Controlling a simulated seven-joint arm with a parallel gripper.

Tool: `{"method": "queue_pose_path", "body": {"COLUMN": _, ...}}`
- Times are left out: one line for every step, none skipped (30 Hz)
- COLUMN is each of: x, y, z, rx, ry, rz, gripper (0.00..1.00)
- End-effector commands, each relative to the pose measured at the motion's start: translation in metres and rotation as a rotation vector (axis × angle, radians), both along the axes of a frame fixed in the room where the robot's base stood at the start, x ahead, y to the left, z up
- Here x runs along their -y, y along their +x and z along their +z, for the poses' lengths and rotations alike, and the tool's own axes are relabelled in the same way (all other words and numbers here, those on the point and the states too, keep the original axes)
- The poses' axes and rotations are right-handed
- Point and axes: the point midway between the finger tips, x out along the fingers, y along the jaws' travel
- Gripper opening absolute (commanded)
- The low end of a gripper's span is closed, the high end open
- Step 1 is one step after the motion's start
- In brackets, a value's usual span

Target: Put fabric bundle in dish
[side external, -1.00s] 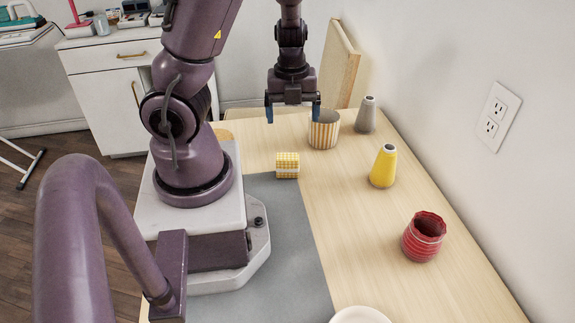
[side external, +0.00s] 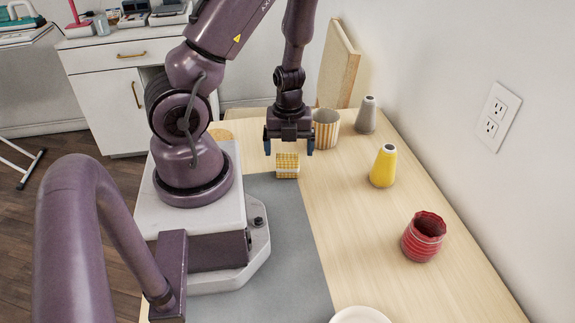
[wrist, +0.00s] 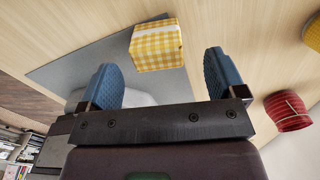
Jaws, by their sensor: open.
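The fabric bundle (side external: 288,166) is a small yellow-and-white checked block with a pale band. It sits on the table by the far edge of the grey mat. In the wrist view the bundle (wrist: 157,46) lies ahead of the fingertips, between their lines. My gripper (side external: 289,148) is open and empty, just above and behind the bundle, with its blue fingers (wrist: 160,72) spread wide and apart from it. A white round dish (side external: 360,315) shows at the bottom edge of the side view, mostly cut off.
A striped cup (side external: 325,130) stands close behind my gripper. A grey vase (side external: 366,115), a yellow vase (side external: 383,167) and a red ribbed jar (side external: 423,237) line the right side. The grey mat (side external: 290,250) and the table between bundle and dish are clear.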

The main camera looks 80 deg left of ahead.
Motion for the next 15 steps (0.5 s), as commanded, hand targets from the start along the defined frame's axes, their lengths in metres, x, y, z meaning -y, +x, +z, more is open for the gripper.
{"method": "queue_pose_path", "body": {"x": 0.0, "y": -0.002, "z": -0.006, "rx": -0.003, "ry": -0.004, "rz": 0.007, "gripper": 0.89}}
{"method": "queue_pose_path", "body": {"x": 0.0, "y": -0.003, "z": -0.01, "rx": -0.003, "ry": -0.004, "rz": 0.007, "gripper": 0.89}}
{"method": "queue_pose_path", "body": {"x": 0.0, "y": -0.004, "z": -0.014, "rx": -0.002, "ry": -0.003, "rz": 0.008, "gripper": 0.89}}
{"method": "queue_pose_path", "body": {"x": 0.0, "y": -0.004, "z": -0.017, "rx": -0.002, "ry": -0.004, "rz": 0.008, "gripper": 0.89}}
{"method": "queue_pose_path", "body": {"x": 0.0, "y": -0.005, "z": -0.02, "rx": -0.003, "ry": -0.004, "rz": 0.007, "gripper": 0.89}}
{"method": "queue_pose_path", "body": {"x": 0.0, "y": -0.005, "z": -0.024, "rx": -0.002, "ry": -0.003, "rz": 0.007, "gripper": 0.89}}
{"method": "queue_pose_path", "body": {"x": 0.0, "y": -0.005, "z": -0.026, "rx": 0.0, "ry": -0.002, "rz": 0.005, "gripper": 0.89}}
{"method": "queue_pose_path", "body": {"x": 0.0, "y": -0.005, "z": -0.028, "rx": 0.001, "ry": -0.002, "rz": 0.006, "gripper": 0.89}}
{"method": "queue_pose_path", "body": {"x": 0.0, "y": -0.005, "z": -0.031, "rx": 0.0, "ry": 0.0, "rz": 0.005, "gripper": 0.89}}
{"method": "queue_pose_path", "body": {"x": 0.0, "y": -0.005, "z": -0.033, "rx": 0.0, "ry": -0.001, "rz": 0.004, "gripper": 0.89}}
{"method": "queue_pose_path", "body": {"x": 0.0, "y": -0.005, "z": -0.034, "rx": 0.0, "ry": 0.0, "rz": 0.005, "gripper": 0.89}}
{"method": "queue_pose_path", "body": {"x": 0.0, "y": -0.004, "z": -0.036, "rx": 0.0, "ry": -0.001, "rz": 0.003, "gripper": 0.89}}
{"method": "queue_pose_path", "body": {"x": 0.0, "y": -0.004, "z": -0.038, "rx": 0.0, "ry": 0.0, "rz": 0.004, "gripper": 0.89}}
{"method": "queue_pose_path", "body": {"x": 0.0, "y": -0.004, "z": -0.039, "rx": 0.0, "ry": -0.001, "rz": 0.003, "gripper": 0.89}}
{"method": "queue_pose_path", "body": {"x": 0.0, "y": -0.004, "z": -0.04, "rx": 0.001, "ry": -0.001, "rz": 0.003, "gripper": 0.89}}
